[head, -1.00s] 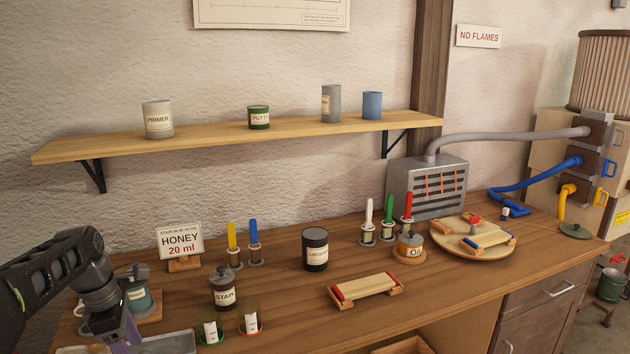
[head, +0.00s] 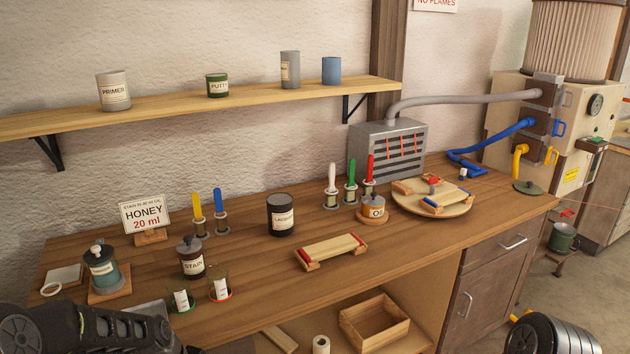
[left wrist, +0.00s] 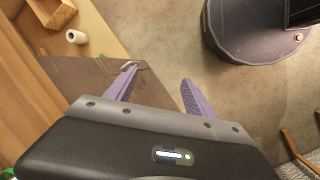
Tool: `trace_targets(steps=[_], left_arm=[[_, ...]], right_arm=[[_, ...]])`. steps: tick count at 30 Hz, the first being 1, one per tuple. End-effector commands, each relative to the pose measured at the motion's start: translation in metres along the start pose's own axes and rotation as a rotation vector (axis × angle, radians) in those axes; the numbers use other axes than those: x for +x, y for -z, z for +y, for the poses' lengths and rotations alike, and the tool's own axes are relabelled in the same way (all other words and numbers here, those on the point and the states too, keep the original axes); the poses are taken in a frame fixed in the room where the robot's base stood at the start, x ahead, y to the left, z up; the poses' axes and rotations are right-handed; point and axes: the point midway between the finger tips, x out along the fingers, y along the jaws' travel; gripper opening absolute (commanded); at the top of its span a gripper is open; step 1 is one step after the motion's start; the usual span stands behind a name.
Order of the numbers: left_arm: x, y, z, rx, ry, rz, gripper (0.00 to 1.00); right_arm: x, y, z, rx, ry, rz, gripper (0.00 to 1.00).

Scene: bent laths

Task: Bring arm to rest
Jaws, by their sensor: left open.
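My left arm comes in low at the left of the head view, in front of the bench's front edge; its gripper is out of that view. In the left wrist view my left gripper (left wrist: 155,90) is open, its two purple fingers apart with nothing between them. Below it are a cabinet front with a handle (left wrist: 128,66) and the bare floor (left wrist: 165,40). My right gripper is in neither view.
The wooden bench (head: 400,245) carries a stain jar (head: 190,258), a dark lacquer can (head: 281,215), a lath on a holder (head: 331,251), an oil pot (head: 373,208) and a round board (head: 468,205). A wooden box (head: 374,322) sits on the shelf below.

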Motion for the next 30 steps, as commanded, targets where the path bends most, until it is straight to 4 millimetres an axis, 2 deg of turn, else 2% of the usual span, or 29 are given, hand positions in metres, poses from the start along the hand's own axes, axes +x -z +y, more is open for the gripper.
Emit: trace_targets(steps=[1, 3, 6, 9, 12, 15, 17, 30], left_arm=[[0.034, -0.029, -0.013, 0.104, 0.009, -0.030, 0.63], [0.074, -0.064, -0.031, 0.266, -0.001, -0.052, 0.63], [0.119, -0.116, -0.067, 0.495, -0.013, -0.078, 0.63], [0.148, -0.161, -0.109, 0.705, -0.022, -0.092, 0.63], [0.161, -0.193, -0.146, 0.874, -0.026, -0.096, 0.63], [0.164, -0.209, -0.169, 0.983, -0.028, -0.091, 0.63], [0.165, -0.215, -0.176, 1.021, -0.028, -0.090, 0.63], [0.165, -0.216, -0.179, 1.043, -0.032, -0.084, 0.63]], right_arm=[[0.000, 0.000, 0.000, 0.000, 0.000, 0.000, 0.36], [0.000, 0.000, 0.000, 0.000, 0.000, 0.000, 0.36], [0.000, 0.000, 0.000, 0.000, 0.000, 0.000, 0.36], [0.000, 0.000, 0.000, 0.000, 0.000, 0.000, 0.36], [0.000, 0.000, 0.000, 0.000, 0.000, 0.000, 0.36], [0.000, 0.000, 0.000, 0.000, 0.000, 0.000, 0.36], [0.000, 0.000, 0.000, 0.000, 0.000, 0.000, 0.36], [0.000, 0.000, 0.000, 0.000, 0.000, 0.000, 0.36]])
